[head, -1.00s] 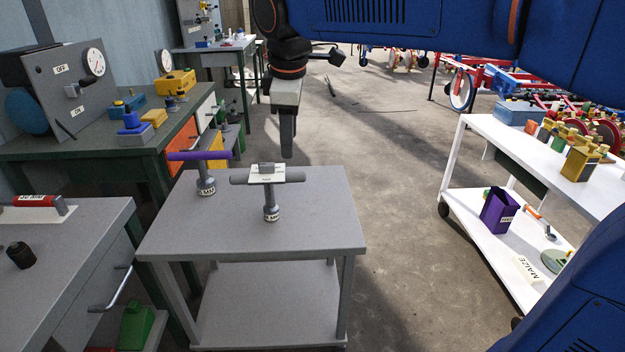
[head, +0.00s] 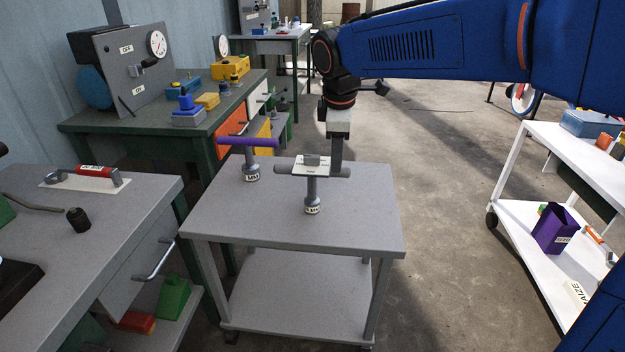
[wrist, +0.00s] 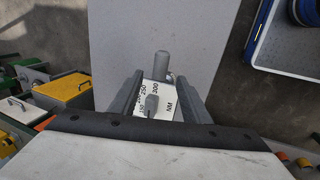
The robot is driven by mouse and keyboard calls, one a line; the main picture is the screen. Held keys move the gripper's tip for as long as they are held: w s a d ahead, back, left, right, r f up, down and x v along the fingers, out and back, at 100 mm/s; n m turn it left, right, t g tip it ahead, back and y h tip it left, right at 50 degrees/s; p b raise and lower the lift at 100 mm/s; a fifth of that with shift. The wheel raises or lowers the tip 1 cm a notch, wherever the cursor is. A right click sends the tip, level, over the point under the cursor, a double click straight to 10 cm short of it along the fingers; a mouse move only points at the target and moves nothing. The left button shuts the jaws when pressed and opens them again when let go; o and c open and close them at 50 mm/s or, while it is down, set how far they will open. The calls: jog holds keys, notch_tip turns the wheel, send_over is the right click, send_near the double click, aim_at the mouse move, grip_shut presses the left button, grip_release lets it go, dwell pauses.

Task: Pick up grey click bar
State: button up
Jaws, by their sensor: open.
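The grey click bar (head: 340,171) lies crosswise on top of a grey upright stem (head: 312,190) on a small grey cart (head: 230,225). A white plate with a grey knob sits on the bar. In the wrist view the plate (wrist: 157,94) shows a number scale and "NM", and the bar's rounded grey end (wrist: 161,62) points away. My gripper (wrist: 158,84) is open, with one finger on each side of the plate and bar. In the head view my gripper (head: 337,152) points down just behind the bar's right half. Whether the fingers touch it I cannot tell.
A similar purple bar (head: 260,142) on its own stem stands left on the same cart. A grey bench (head: 100,215) with a red-handled tool is at left. A white trolley (head: 520,195) with a purple bin is at right. The cart's front top is clear.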

aim_at(312, 188)
jog(key=shift+x, duration=3.5)
grip_shut()
